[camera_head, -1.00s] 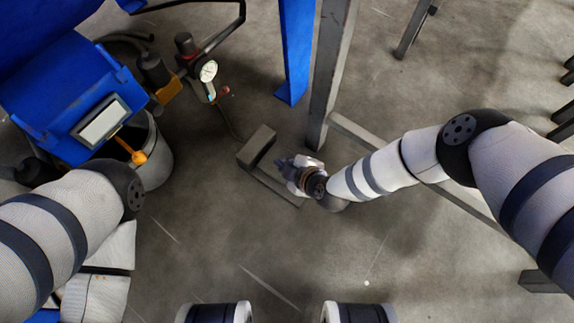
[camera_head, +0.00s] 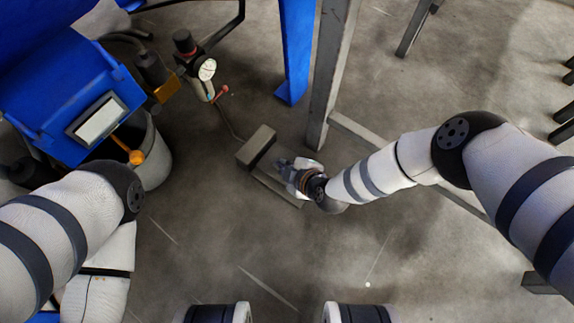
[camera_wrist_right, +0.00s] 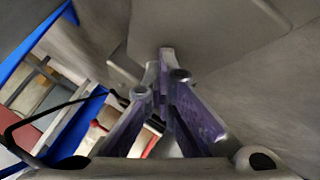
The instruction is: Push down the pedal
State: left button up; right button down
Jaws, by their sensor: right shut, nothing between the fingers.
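The pedal (camera_head: 256,145) is a grey box-like block on the concrete floor, with a low flat base strip (camera_head: 276,187) running from it toward the lower right. My right gripper (camera_head: 281,164) is just to the right of the block, above the strip, with its fingers pointing left toward the block. In the right wrist view its purple-grey fingers (camera_wrist_right: 166,62) are closed together and empty. A large grey surface lies just beyond the fingertips there; I cannot tell whether they touch it. My left gripper is out of view.
A blue machine (camera_head: 70,90) with a grey bucket (camera_head: 155,158) stands at the left. A gauge (camera_head: 207,69) and a thin cable are above the pedal. A steel post (camera_head: 328,75) and a floor beam stand close to my right gripper. The floor below is clear.

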jog(key=shift+d+f+b, duration=0.1)
jog(key=shift+f+b, duration=0.45)
jog(key=shift+f, duration=0.15)
dwell(0.5)
jog(key=shift+s+r, duration=0.1)
jog(key=shift+r+p, duration=0.7)
jog(key=shift+p, duration=0.35)
jog(key=shift+r+p, duration=0.4)
jog(key=shift+r, duration=0.1)
jog(key=shift+r, duration=0.1)
notch_tip(320, 180, up, 5)
jog(key=p, duration=0.4)
